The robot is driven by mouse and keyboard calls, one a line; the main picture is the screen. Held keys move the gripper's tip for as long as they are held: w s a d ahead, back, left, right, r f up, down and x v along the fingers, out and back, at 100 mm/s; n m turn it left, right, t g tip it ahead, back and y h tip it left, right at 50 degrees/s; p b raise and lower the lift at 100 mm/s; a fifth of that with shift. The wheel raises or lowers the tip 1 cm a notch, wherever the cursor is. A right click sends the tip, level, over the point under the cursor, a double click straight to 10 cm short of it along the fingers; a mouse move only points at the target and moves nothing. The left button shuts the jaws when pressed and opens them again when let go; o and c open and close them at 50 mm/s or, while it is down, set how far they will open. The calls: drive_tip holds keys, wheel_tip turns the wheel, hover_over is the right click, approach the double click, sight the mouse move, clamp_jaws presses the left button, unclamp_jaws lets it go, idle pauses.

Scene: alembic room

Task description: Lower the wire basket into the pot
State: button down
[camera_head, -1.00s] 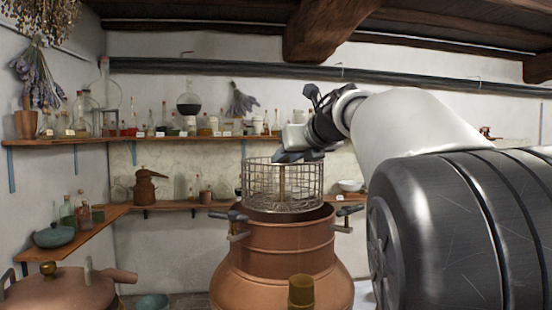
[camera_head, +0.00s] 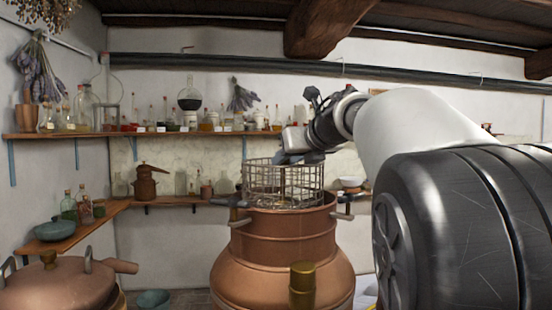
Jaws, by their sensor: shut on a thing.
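The wire basket (camera_head: 283,183) is a round metal mesh cage, roughly upright, at the mouth of the copper pot. Its lower edge meets or dips just behind the pot's front rim; how deep it sits I cannot tell. The copper pot (camera_head: 283,240) is wide-bellied, with a tall neck and handles at both sides of its rim. My gripper (camera_head: 290,157) is at the top of the basket, over its middle, shut on the basket's central upright. Its fingertips are small and partly hidden by the hand.
A brass spout (camera_head: 302,277) stands at the pot's front. The copper lid (camera_head: 68,283) with a long beak lies at lower left. A teal bowl (camera_head: 153,299) is low beside the pot. Shelves (camera_head: 200,134) with glass bottles line the back wall. Air above the pot's left side is clear.

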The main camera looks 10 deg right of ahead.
drive_tip(key=shift+f+b, duration=1.65)
drive_tip(key=shift+f, duration=0.95)
